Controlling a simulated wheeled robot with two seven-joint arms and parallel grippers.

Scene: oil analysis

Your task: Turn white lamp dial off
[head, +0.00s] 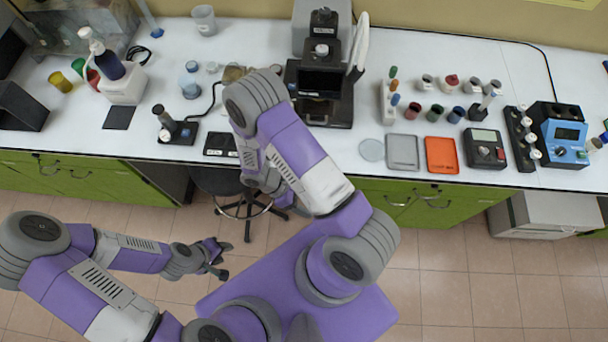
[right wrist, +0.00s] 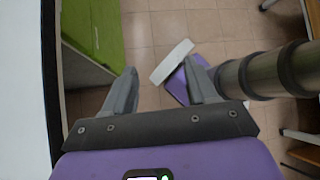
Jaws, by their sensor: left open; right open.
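I cannot pick out the white lamp dial for sure in either view. A tall white curved piece (head: 359,44) stands at the right side of a black instrument (head: 322,88) at the back middle of the bench; I cannot tell whether it is the lamp. My left gripper (head: 217,258) is open and empty over the floor, in front of the bench and well apart from it. My right arm rises over the bench's front edge, and its gripper is hidden in the head view. In the right wrist view my right gripper (right wrist: 160,66) is open and empty, above the floor.
The white bench (head: 255,170) holds an orange tray (head: 441,155), a grey tray (head: 403,152), several small jars and a blue device (head: 562,135) at the right. A small black stand (head: 176,130) is left of my right arm. A stool (head: 243,205) stands below the bench.

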